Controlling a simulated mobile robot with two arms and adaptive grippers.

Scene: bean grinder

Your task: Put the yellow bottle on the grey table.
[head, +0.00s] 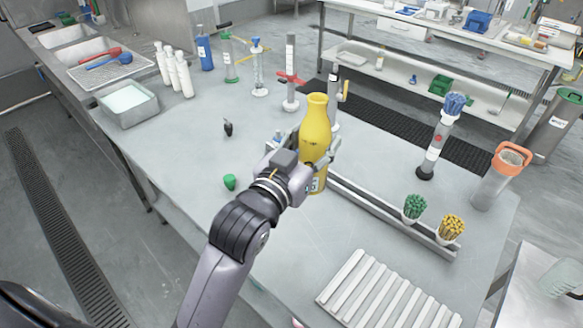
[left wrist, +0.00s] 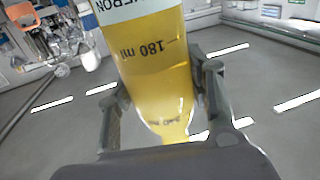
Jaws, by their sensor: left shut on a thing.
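The yellow bottle (head: 315,128) stands upright in the head view, over the right part of the grey table (head: 185,150). My left gripper (head: 318,160) is shut on the bottle's body, with its fingers on either side. In the left wrist view the bottle (left wrist: 155,65) fills the space between the fingers of the left gripper (left wrist: 165,95), and its printed marks show. I cannot tell whether the bottle's base touches the table, as the gripper and wrist partly cover its lower part. My right gripper is not in view.
A long rail (head: 380,208) lies right of the bottle, near the green (head: 414,207) and yellow (head: 452,226) bundles in cups. A white ribbed rack (head: 385,295) lies in front. Cylinders and bottles line the back. The table's left middle is mostly clear, with a green piece (head: 230,181).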

